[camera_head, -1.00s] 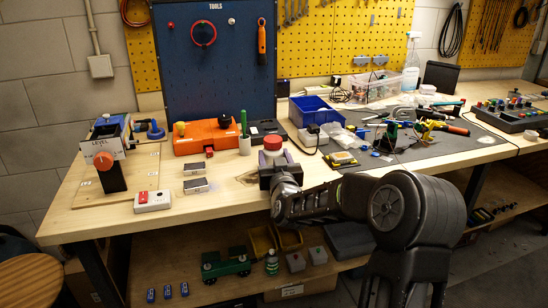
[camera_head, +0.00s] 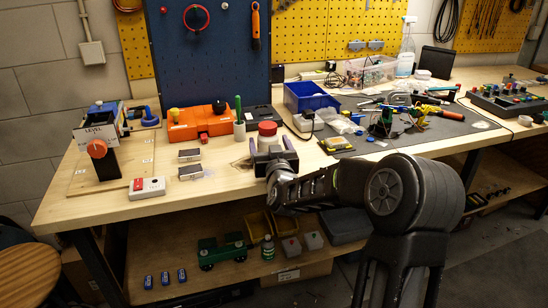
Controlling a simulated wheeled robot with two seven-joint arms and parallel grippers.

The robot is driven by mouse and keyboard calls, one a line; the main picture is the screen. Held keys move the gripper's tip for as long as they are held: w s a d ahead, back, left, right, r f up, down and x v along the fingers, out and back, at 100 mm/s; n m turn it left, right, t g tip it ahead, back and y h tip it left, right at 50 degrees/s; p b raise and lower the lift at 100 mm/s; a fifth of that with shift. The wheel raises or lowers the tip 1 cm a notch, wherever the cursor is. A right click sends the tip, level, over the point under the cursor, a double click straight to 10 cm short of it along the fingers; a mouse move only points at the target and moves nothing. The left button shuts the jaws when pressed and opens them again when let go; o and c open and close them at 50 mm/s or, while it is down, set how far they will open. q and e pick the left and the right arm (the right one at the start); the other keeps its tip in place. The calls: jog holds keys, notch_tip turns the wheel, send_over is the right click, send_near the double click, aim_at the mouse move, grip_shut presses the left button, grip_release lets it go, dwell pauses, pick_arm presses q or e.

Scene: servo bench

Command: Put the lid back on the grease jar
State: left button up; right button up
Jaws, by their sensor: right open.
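The red lid (camera_head: 267,128) is on top of a pale jar (camera_head: 269,141) near the middle of the bench. It looks level, but I cannot tell whether it is fully seated. My right gripper (camera_head: 271,149) is open just in front of and below the lid, with its fingers spread to either side of the jar's body. The gripper hides the jar's lower part, and I cannot tell whether a finger touches it. My left gripper is not in view.
A blue bin (camera_head: 310,97) and a yellow-black item (camera_head: 337,145) are to the right.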

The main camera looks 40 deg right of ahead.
jog(key=b+v, duration=0.1)
jog(key=v, duration=1)
jog(key=shift+s, duration=0.1)
dwell(0.5)
